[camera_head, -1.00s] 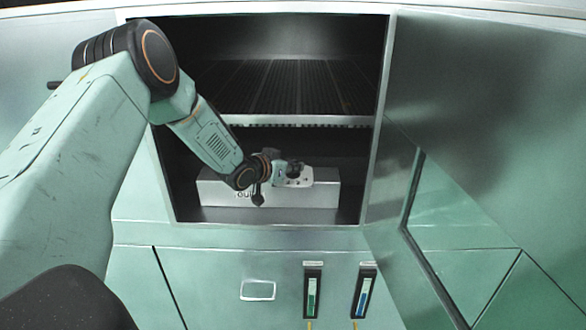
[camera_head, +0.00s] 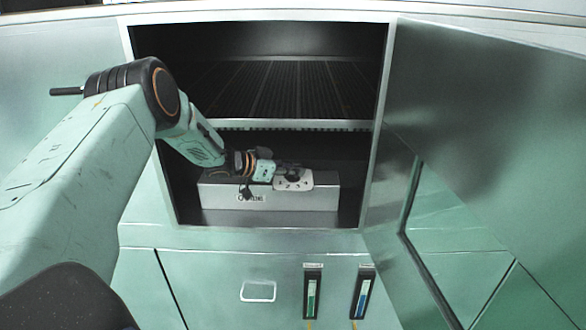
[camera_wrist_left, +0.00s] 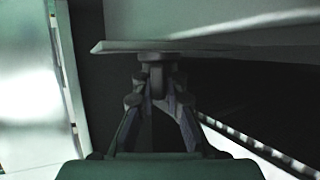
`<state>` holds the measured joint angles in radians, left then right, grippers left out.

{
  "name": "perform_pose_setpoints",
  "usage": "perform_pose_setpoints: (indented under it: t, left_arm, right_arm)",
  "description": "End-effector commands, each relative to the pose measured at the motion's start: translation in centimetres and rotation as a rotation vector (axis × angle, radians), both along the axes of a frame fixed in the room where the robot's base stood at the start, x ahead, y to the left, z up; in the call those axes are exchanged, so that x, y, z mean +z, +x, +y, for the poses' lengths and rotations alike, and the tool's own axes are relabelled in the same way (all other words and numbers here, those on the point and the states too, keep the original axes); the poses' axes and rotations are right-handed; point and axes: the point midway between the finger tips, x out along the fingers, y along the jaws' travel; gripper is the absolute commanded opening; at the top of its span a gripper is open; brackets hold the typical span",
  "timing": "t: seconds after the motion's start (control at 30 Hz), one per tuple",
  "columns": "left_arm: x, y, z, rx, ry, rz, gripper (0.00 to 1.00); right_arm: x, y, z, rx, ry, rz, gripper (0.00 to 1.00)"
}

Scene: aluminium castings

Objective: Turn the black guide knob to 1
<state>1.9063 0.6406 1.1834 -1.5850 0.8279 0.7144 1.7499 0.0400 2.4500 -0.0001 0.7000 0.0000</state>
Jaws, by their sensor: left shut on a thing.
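A light metal box (camera_head: 318,198) sits in the lower bay of the open cabinet, with a partly hidden label on its front. A pale plate (camera_head: 305,181) with dark marks is on its top. My left gripper (camera_head: 287,172) reaches in from the left over this plate. In the left wrist view its fingers (camera_wrist_left: 156,92) close around a small dark knob (camera_wrist_left: 155,72) under a flat plate edge (camera_wrist_left: 170,46). The gripper mostly hides the knob in the head view, and I cannot read its setting. My right gripper is not in view.
A ribbed shelf (camera_head: 290,88) spans the cabinet above my left wrist. The cabinet door (camera_head: 480,110) stands open at the right. Below are a drawer handle (camera_head: 258,292) and two gauges, one green (camera_head: 312,293) and one blue (camera_head: 363,293).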

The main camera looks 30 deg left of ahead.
Motion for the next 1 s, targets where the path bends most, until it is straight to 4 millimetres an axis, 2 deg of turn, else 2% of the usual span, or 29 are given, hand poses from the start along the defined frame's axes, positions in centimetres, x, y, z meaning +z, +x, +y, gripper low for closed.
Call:
perform_pose_setpoints:
  t: [0.03, 0.5, 0.53, 0.77, 1.0]
  left_arm:
    - [0.73, 0.37, -0.07, -0.007, -0.001, -0.016, 0.00]
    - [0.84, 0.45, -0.08, -0.014, -0.001, -0.018, 0.00]
    - [0.84, 0.45, -0.08, -0.013, -0.001, -0.018, 0.14]
    - [0.44, 0.25, -0.03, -0.012, -0.001, -0.010, 0.33]
    - [0.24, 0.14, -0.01, -0.012, -0.001, -0.005, 0.34]
  right_arm:
    - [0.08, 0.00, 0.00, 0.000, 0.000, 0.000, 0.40]
    - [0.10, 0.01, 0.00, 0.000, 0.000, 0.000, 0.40]
    - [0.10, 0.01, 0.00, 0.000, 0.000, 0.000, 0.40]
    - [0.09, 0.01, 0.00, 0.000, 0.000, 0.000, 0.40]
    - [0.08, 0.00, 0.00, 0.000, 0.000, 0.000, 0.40]
